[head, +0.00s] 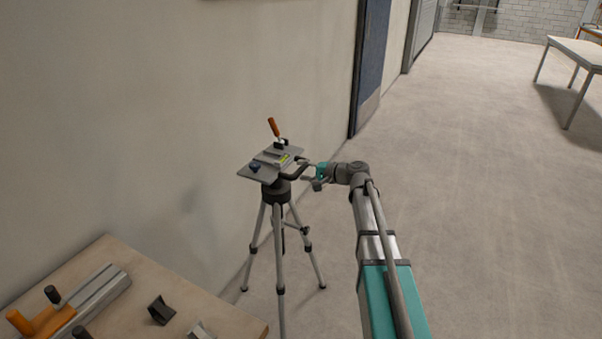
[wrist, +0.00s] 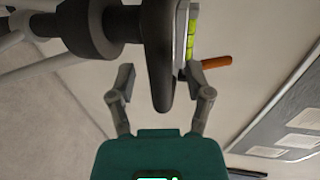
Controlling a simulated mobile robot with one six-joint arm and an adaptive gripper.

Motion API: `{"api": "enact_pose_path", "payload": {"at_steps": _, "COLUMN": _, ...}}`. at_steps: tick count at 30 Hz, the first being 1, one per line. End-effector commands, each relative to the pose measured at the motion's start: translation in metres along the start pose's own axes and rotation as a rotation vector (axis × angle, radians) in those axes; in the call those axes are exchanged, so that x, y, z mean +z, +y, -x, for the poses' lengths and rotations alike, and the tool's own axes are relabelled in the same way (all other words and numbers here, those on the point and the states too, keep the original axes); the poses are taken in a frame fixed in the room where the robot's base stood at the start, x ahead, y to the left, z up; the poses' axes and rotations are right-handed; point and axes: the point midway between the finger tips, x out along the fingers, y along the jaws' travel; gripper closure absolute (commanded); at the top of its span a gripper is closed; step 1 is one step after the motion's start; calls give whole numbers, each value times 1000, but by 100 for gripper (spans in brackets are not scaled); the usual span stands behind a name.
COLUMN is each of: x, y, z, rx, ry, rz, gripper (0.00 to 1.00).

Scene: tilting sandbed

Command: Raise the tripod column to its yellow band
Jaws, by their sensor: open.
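The tripod (head: 276,192) stands upright on the floor beside the wall, with grey legs and a dark head under a flat grey plate (head: 258,170). I cannot make out a yellow band on its column. A dark rounded bar (wrist: 160,55) at the tripod head lies between my fingers in the wrist view; I cannot tell whether either finger touches it. My gripper (head: 307,173) is open at the right side of the tripod head, and its spread fingers also show in the wrist view (wrist: 159,68).
A green level vial (wrist: 192,38) and an orange-handled tool (head: 274,128) are on the plate. A wooden bench (head: 190,290) with tools stands at the lower left. The wall is close behind the tripod. Open floor lies to the right, with a table (head: 575,52) far off.

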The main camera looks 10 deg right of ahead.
Motion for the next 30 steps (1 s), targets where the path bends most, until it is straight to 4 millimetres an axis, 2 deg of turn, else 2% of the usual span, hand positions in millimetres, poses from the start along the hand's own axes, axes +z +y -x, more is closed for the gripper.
{"api": "enact_pose_path", "payload": {"at_steps": 5, "x": 0, "y": 0, "z": -9, "rx": 0, "ry": 1, "rz": 0, "gripper": 35}}
{"api": "enact_pose_path", "payload": {"at_steps": 15, "x": 0, "y": 0, "z": -10, "rx": 0, "ry": 1, "rz": 0, "gripper": 37}}
{"api": "enact_pose_path", "payload": {"at_steps": 25, "x": 0, "y": 0, "z": -10, "rx": 0, "ry": 1, "rz": 1, "gripper": 98}}
{"api": "enact_pose_path", "payload": {"at_steps": 30, "x": 0, "y": 0, "z": -10, "rx": 1, "ry": 1, "rz": 1, "gripper": 100}}
